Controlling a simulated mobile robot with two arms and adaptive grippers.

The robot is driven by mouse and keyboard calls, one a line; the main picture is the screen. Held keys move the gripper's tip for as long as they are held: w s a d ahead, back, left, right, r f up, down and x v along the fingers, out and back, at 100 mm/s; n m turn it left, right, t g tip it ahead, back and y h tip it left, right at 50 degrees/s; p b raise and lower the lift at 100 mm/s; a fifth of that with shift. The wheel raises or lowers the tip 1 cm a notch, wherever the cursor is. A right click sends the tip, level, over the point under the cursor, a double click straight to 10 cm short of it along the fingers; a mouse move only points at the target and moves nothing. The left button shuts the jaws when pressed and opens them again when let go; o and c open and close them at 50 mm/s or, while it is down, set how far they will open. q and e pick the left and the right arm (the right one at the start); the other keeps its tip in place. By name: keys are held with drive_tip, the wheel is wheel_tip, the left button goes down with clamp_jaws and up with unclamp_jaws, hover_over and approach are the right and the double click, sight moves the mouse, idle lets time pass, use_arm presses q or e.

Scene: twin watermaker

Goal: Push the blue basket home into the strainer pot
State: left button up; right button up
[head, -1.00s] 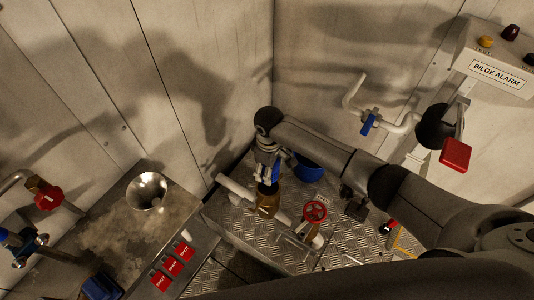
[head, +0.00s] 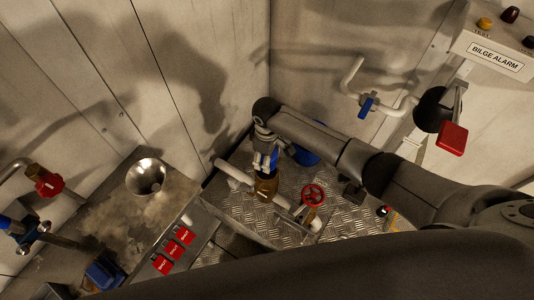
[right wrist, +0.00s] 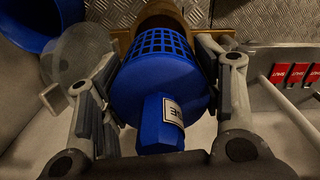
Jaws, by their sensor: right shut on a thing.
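The blue basket (right wrist: 155,75) has a lattice wall and a labelled blue grip (right wrist: 160,125). My right gripper (right wrist: 160,85) is shut on it, one finger on each side. The basket also shows in the head view (head: 274,159), just above the brass-brown strainer pot (head: 266,188). In the right wrist view the basket's far end lines up with the pot's mouth (right wrist: 160,14) and overlaps it. The lower end is hidden, so I cannot tell how deep it sits. My left gripper is not in view.
A blue bucket (head: 306,157) stands behind my right gripper. A red valve wheel (head: 313,195) is close right of the pot. A clear disc (right wrist: 80,52) lies beside the left finger. A steel bench with a funnel (head: 146,177) and red tags (head: 174,250) is at left.

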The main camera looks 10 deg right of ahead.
drive_tip(key=shift+f+b, duration=1.1)
drive_tip(key=shift+f, duration=0.95)
drive_tip(key=shift+p, duration=0.9)
drive_tip(key=shift+f+b, duration=1.2)
drive_tip(key=shift+f, duration=0.4)
drive_tip(key=o, duration=0.9)
drive_tip(key=shift+r, duration=0.1)
drive_tip(key=shift+o, duration=0.2)
wheel_tip(320, 180, up, 12)
drive_tip(key=shift+a+f, duration=0.1)
